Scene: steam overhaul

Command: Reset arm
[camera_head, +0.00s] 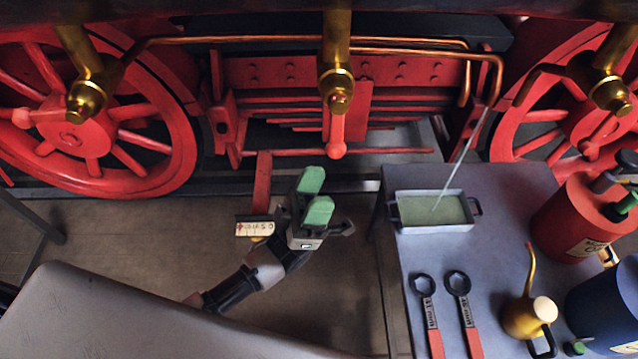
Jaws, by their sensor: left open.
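My left gripper (315,196) shows in the middle of the head view, with green finger pads. Its arm comes in from the lower left. The gripper is open, with nothing between its fingers. It is above the floor, left of the grey table (395,285) and in front of the locomotive's red frame (350,75). My right gripper is not in view.
A tray (420,207) of greenish liquid sits on the table, and a thin stream falls into it. Two wrenches (424,310) (462,305), a brass oil can (524,318), a red can (575,220) and a blue can (605,305) stand or lie nearby. Red wheels (75,140) flank the frame.

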